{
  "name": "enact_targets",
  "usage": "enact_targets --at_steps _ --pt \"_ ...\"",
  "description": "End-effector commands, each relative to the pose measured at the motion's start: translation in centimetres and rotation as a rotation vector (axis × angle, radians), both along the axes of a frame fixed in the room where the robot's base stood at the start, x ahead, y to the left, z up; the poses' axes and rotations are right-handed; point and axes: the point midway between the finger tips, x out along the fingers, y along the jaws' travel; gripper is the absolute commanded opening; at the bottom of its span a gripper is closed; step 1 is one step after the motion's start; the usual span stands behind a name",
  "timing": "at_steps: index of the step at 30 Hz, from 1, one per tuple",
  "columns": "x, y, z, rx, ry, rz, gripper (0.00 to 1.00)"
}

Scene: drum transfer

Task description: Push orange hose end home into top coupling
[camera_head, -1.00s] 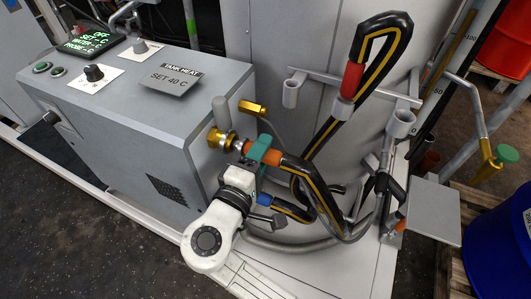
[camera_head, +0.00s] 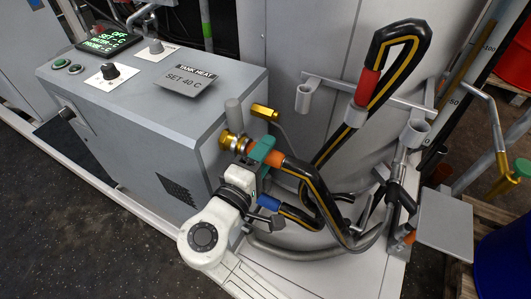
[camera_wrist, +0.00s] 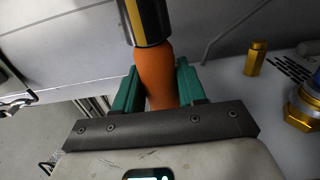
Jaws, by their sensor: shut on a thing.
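The orange hose end (camera_head: 276,158) is on a black hose with a yellow stripe. My gripper (camera_head: 262,151) has teal fingers shut around it. In the wrist view, the orange hose end (camera_wrist: 155,70) lies between both fingers of my gripper (camera_wrist: 156,88), and its front is hidden by the gripper body. The brass top coupling (camera_head: 231,142) sticks out of the grey cabinet's side, just left of my gripper. I cannot tell whether the hose end is inside the coupling.
A grey lever (camera_head: 233,112) and a brass hex piece (camera_head: 265,112) are by the coupling. A blue-collared hose end (camera_head: 269,203) is just below my gripper. A red-collared hose (camera_head: 368,87) loops above the rack (camera_head: 340,85). The floor at left is clear.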

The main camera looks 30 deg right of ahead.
Motion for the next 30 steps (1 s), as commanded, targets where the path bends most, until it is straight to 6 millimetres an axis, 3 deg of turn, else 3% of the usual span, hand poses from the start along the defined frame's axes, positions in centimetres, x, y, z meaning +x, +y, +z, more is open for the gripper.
enact_targets --at_steps 6,7,15,24,30 --pt "0.2 0.2 0.2 0.001 -0.003 0.009 0.00" --pt "0.2 0.2 0.2 0.001 -0.003 0.009 0.43" --pt "0.1 0.1 0.1 0.001 -0.002 0.006 0.69" --pt "0.0 0.3 0.0 0.001 0.001 0.006 0.70" --pt "-1.4 2.3 0.1 0.001 0.001 0.009 0.70"
